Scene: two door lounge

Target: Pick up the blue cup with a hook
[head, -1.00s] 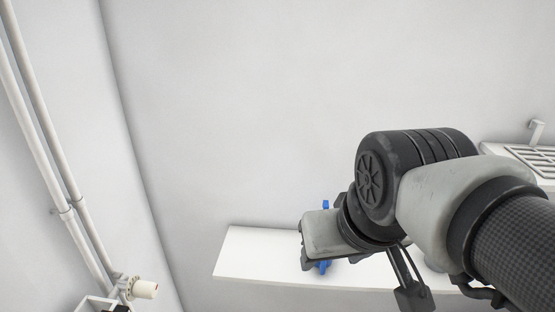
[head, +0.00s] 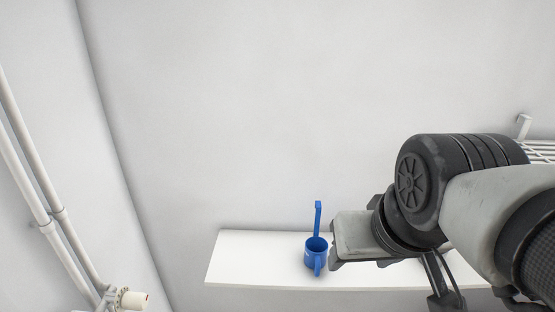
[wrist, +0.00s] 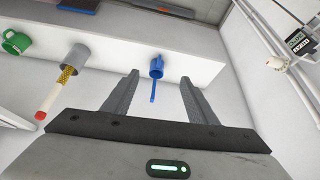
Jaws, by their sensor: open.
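The blue cup with a hook (head: 315,252) stands on the white shelf (head: 250,262), with its tall hook rising behind it and its handle facing the front. In the wrist view the blue cup (wrist: 156,67) shows on the shelf, beyond and between my fingers, with its long hook pointing down the picture. My gripper (wrist: 158,82) is open and empty, and its fingers are apart from the cup. In the head view my arm's end is just right of the cup, and the fingertips are hard to make out.
Wall pipes (head: 35,185) with a white valve (head: 133,299) run at left. The shelf left of the cup is bare.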

